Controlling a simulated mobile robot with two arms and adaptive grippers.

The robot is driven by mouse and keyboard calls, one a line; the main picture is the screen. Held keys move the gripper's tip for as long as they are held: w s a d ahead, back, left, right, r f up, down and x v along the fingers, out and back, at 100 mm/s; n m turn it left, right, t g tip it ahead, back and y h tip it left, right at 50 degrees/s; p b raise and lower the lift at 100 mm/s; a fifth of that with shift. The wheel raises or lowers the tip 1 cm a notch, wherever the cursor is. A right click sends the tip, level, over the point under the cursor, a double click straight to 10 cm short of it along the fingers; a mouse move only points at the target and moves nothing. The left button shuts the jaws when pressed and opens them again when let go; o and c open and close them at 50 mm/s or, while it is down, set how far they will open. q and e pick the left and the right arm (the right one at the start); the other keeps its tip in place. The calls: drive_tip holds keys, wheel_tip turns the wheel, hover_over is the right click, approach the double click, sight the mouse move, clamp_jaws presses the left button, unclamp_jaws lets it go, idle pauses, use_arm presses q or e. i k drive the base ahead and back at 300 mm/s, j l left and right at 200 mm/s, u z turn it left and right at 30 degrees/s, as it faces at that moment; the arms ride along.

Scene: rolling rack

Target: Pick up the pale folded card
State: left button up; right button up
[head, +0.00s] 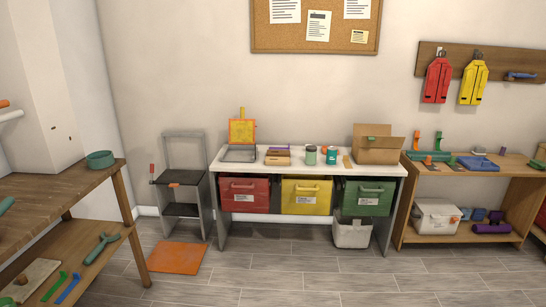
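I cannot make out a pale folded card for certain. A small tan piece (347,162) is on the white table (226,165), just left of the open cardboard box (377,156); it is too small to tell whether it is folded card. Neither of my grippers is in view.
Red (244,194), yellow (306,196) and green (367,197) bins sit under the white table. A wooden bench (60,192) stands at left, a grey step stool (183,178) beside the table, a wooden shelf (470,177) at right. An orange mat (176,258) lies on otherwise clear floor.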

sight(274, 162)
drive_tip(key=i, duration=1.85)
